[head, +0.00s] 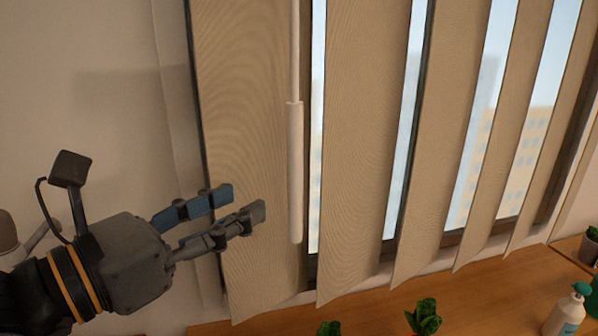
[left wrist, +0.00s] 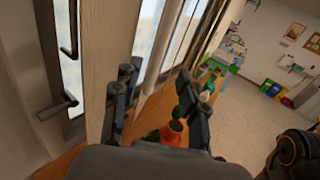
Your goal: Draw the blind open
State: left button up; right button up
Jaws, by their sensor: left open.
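The blind (head: 365,130) has several beige vertical slats, hanging turned with gaps that show the window behind. Its pale wand (head: 295,170) hangs upright on a thin rod in front of the left slats. My left gripper (head: 240,204) is open and empty, left of the wand's lower part and apart from it, with the fingers pointing right. In the left wrist view the two dark fingers (left wrist: 158,95) are spread, with a beige slat (left wrist: 104,45) to their left. My right gripper is not in view.
A wooden sill (head: 465,290) runs below the blind with green plants (head: 426,318) and a white spray bottle (head: 569,312) at right. Plain wall (head: 85,90) is at left. The left wrist view shows a dark handle (left wrist: 57,107) and open floor (left wrist: 250,110).

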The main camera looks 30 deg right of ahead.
aim_at(289, 181)
pick_arm(q)
jog(key=p+x, duration=0.2)
jog(key=x, duration=0.9)
jog(key=shift+d+p, duration=0.1)
jog(key=shift+p, duration=0.2)
grip_shut()
